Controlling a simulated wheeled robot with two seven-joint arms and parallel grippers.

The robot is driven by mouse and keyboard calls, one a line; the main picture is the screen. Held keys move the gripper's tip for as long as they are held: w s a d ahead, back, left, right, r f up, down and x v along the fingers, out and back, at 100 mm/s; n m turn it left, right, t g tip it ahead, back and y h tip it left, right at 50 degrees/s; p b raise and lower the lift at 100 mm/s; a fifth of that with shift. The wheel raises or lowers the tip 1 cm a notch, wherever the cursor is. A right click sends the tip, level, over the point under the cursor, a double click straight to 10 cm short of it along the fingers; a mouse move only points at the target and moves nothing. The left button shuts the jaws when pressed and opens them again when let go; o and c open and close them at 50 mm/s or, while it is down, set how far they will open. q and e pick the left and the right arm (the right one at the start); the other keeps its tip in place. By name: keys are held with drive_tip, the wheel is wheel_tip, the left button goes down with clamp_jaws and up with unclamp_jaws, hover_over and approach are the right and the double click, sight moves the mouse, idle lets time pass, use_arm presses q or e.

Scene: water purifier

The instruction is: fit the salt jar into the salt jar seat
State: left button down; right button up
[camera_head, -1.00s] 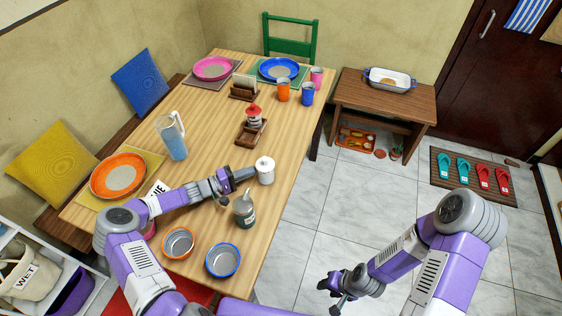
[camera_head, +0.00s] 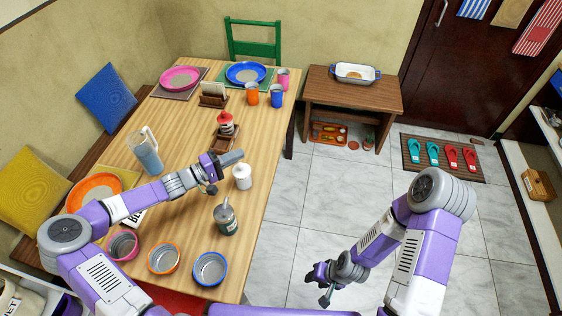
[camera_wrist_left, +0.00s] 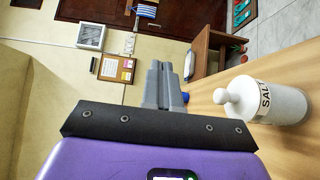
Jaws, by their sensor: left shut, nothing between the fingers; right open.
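The salt jar (camera_head: 242,176) is white with a round knob on its lid and stands upright near the right edge of the table. Its SALT label shows in the left wrist view (camera_wrist_left: 285,102). My left gripper (camera_head: 238,157) is shut and empty, just behind the jar and apart from it; its closed fingers show in the left wrist view (camera_wrist_left: 164,86). A wooden caddy (camera_head: 220,147) stands farther back, holding a red-and-white jar (camera_head: 226,124). I cannot make out clearly which part is the salt jar seat. My right gripper (camera_head: 322,284) is open over the floor.
A grey-green lidded pot (camera_head: 226,218) stands in front of the salt jar. A pitcher (camera_head: 146,155) is to the left. Bowls line the table's front, with an orange bowl (camera_head: 164,257) and a blue bowl (camera_head: 210,268). Cups and plates sit at the back.

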use_arm(q)
drive_tip(key=s+d+p, duration=0.2)
drive_tip(key=d, duration=1.2)
drive_tip(key=shift+d, duration=0.15)
drive_tip(key=shift+s, duration=0.15)
